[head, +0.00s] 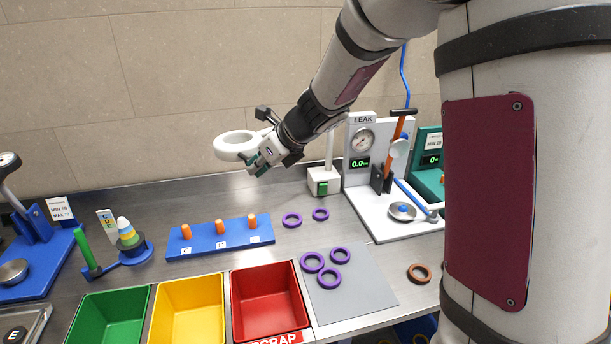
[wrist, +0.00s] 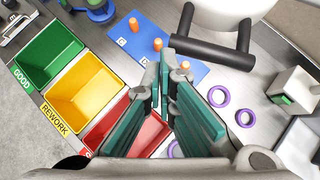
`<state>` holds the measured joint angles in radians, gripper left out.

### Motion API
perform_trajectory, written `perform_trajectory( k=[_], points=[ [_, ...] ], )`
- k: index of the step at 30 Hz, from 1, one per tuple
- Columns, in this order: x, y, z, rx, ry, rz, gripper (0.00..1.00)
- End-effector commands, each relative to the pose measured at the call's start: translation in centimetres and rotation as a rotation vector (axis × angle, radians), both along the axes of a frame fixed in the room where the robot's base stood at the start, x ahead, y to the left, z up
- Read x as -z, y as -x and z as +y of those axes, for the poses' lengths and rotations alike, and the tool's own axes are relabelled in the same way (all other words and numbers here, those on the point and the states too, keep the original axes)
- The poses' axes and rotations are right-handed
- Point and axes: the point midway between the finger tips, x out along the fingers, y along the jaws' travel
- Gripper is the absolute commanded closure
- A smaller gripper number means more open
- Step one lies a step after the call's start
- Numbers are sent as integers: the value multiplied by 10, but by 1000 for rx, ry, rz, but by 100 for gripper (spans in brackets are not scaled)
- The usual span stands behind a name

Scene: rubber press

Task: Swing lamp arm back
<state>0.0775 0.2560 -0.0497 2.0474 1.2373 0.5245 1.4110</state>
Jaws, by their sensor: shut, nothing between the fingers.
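The lamp has a white ring head (head: 232,146), which hangs over the back of the bench. Its white base (head: 323,181) with a green switch stands at the back, left of the leak tester. A pale post rises from the base, and my arm hides much of the lamp arm. My gripper (head: 262,161) is shut and empty, close beside the ring's right side; whether they touch I cannot tell. In the wrist view the shut teal fingers (wrist: 171,76) are below and left of the lamp's dark handle bar (wrist: 211,51), with the white head (wrist: 222,14) behind it.
A blue board (head: 220,238) with orange pegs lies below the lamp head. Green, yellow and red bins (head: 270,300) line the front. Several purple rings surround or lie on a grey mat (head: 350,293). The leak tester (head: 362,150) stands right of the lamp base.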

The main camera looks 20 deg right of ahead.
Motion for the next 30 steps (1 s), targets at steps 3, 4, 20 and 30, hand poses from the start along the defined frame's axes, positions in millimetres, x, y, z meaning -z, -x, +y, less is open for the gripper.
perform_trajectory(
  k=[3,4,20,30],
  points=[
    [-1,-34,31,95,2,-1,100],
    [-1,-43,37,119,4,-2,100],
    [2,-174,84,128,4,-3,100],
    [0,-197,88,130,2,-1,100]
  ],
)
